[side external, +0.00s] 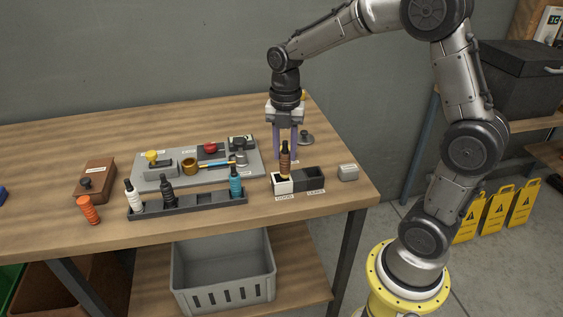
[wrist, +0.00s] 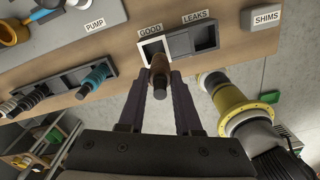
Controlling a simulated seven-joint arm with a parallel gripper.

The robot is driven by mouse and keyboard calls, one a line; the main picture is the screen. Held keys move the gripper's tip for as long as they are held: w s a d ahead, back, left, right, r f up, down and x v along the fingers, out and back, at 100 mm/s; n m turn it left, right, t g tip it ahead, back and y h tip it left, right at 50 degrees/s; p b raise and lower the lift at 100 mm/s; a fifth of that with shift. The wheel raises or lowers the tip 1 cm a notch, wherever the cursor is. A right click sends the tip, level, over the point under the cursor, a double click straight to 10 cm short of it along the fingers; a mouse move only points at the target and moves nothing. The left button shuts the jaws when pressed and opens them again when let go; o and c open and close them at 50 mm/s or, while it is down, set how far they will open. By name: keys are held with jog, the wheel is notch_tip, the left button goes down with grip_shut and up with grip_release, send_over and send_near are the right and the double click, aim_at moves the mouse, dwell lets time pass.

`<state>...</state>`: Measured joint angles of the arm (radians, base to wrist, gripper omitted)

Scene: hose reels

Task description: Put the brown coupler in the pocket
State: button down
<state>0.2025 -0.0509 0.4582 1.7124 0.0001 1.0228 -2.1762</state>
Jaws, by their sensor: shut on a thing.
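The brown coupler (side external: 285,158) is upright between the purple fingers of my gripper (side external: 286,148), which is shut on it. In the side view its lower end is at or just above the white pocket (side external: 282,186), labelled GOOD; whether it is inside I cannot tell. In the wrist view the coupler (wrist: 159,68) covers part of the white pocket's rim (wrist: 144,52), between the fingertips of my gripper (wrist: 160,76). A dark pocket (side external: 313,184), labelled LEAKS, adjoins the white one on the right.
A dark rack (side external: 207,202) with white, black and teal couplers and an empty slot stands left. Behind it is a grey board (side external: 255,160) with pump parts. A grey SHIMS block (side external: 348,172) stands right. An orange coupler (side external: 88,210) and a brown box (side external: 98,172) are far left.

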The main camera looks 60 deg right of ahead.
aim_at(281, 162)
jog(key=f, duration=0.1)
jog(key=w+f, duration=0.1)
jog(key=f, duration=0.1)
jog(key=shift+d+f, duration=0.1)
jog(key=shift+f, duration=0.6)
jog(key=shift+f, duration=0.15)
jog(key=c, duration=0.6)
grip_release()
